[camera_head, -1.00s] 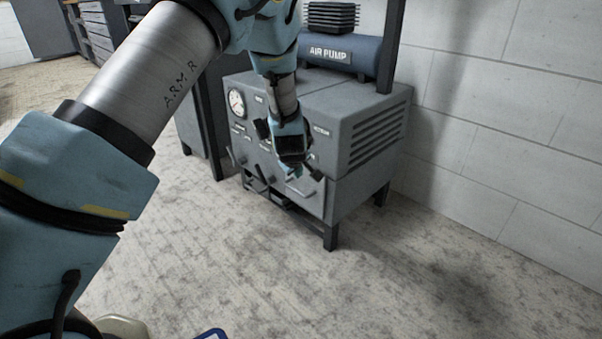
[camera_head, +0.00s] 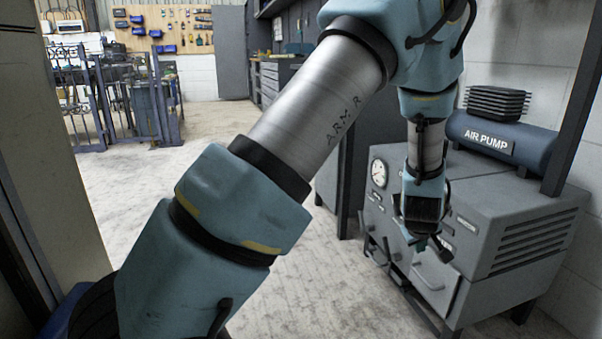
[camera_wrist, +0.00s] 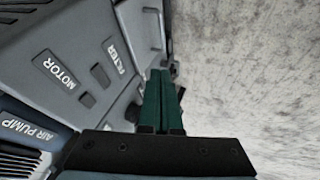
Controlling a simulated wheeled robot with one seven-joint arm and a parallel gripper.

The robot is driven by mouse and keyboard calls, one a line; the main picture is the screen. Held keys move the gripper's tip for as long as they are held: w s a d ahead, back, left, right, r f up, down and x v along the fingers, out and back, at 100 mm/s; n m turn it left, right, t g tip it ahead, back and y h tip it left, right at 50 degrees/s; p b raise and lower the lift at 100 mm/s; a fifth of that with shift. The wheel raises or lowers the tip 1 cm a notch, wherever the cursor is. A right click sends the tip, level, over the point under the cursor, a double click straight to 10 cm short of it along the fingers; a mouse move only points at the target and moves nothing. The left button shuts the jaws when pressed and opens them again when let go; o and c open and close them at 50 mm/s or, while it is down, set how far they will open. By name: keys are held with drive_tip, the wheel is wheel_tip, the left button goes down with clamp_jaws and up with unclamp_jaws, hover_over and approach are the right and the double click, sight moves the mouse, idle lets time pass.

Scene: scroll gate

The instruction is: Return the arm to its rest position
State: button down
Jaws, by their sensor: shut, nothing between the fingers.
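My arm stretches up from the lower left of the head view and bends down at the upper right. My gripper (camera_head: 420,238) hangs at its end, pointing down in front of the grey air pump cabinet (camera_head: 520,215). In the wrist view the two green fingers of my gripper (camera_wrist: 162,75) lie together, shut with nothing visible between them. The cabinet (camera_wrist: 75,40) fills the left of that view, with its MOTOR and FILTER labels. I cannot tell whether the gripper touches the cabinet front.
The blue air pump tank (camera_head: 500,140) sits on the cabinet, beside a dark post (camera_head: 578,100). A barred blue-grey gate (camera_head: 110,100) stands at the back left. A pegboard with tools (camera_head: 165,28) hangs behind. The pale floor (camera_head: 215,130) is open in the middle.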

drive_tip(key=w+a+r+g+y, duration=0.1)
drive_tip(key=w+a+r, duration=0.15)
drive_tip(key=a, duration=0.85)
drive_tip(key=w+a+r+y, duration=0.1)
drive_tip(key=a+r, duration=0.3)
drive_tip(key=a, duration=0.6)
drive_tip(key=s+a+r+m+g+y, duration=0.15)
drive_tip(key=s+a, duration=0.35)
drive_tip(key=a, duration=0.6)
drive_tip(key=s+a+r+g+y, duration=0.1)
drive_tip(key=s+a+r, duration=0.3)
drive_tip(key=a, duration=0.7)
wheel_tip(320, 180, up, 35)
drive_tip(key=s+p, duration=0.1)
drive_tip(key=p, duration=3.4)
drive_tip(key=shift+s+d+f+p, duration=0.15)
drive_tip(key=shift+d+p, duration=0.2)
drive_tip(key=shift+d, duration=0.05)
drive_tip(key=shift+m, duration=0.25)
